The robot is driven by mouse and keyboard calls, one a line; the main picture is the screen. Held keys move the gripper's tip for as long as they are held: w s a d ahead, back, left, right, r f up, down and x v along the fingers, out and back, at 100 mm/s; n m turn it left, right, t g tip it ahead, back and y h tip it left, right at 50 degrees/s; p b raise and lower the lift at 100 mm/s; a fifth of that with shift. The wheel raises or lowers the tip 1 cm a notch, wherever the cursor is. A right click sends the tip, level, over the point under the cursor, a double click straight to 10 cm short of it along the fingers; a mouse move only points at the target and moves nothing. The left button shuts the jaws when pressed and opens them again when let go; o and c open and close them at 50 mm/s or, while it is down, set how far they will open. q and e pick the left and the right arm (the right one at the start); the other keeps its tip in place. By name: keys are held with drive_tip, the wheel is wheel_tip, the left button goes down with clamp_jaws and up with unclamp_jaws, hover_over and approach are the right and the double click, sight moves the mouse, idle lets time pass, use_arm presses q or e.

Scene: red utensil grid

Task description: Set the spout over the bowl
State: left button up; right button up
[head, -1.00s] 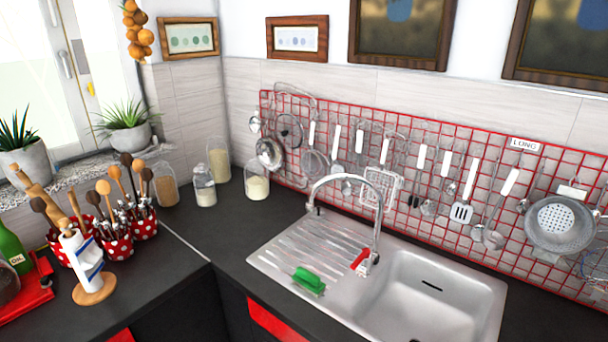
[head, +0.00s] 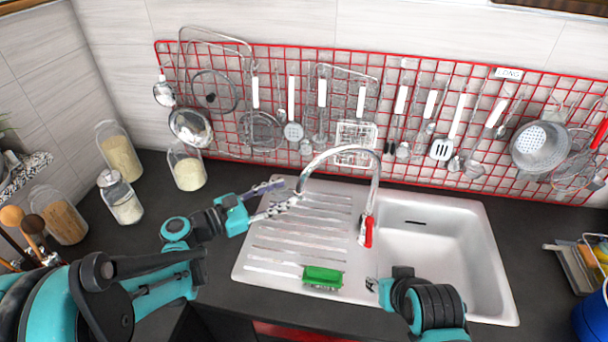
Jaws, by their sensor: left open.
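The chrome spout (head: 342,152) arches from its base by the red handle (head: 368,232) toward the left. Its tip hangs over the ribbed drainboard (head: 300,228), left of the sink bowl (head: 440,255). My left gripper (head: 289,192) is open, with its fingers pointing right at the spout's tip. One finger overlaps the tip in the picture; I cannot tell whether they touch. My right gripper (head: 373,285) is low in the head view, above the sink's front, left of the bowl. Its fingers are small and partly hidden by its own body.
A green brush (head: 322,276) lies on the drainboard's front. Glass jars (head: 186,168) stand on the dark counter at left. A red grid (head: 420,70) with hanging utensils lines the wall behind. A dish rack (head: 578,268) stands at right. The bowl looks empty.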

sight(302, 181)
use_arm(q)
drive_tip(key=shift+w+d+r+n+h, duration=0.3)
drive_tip(key=shift+r+n, duration=0.1)
drive_tip(key=shift+n, duration=0.1)
drive_tip(key=b+x, duration=0.1)
drive_tip(key=x, duration=0.6)
drive_tip(key=shift+w, duration=0.15)
drive_tip(key=shift+r, duration=0.1)
clamp_jaws()
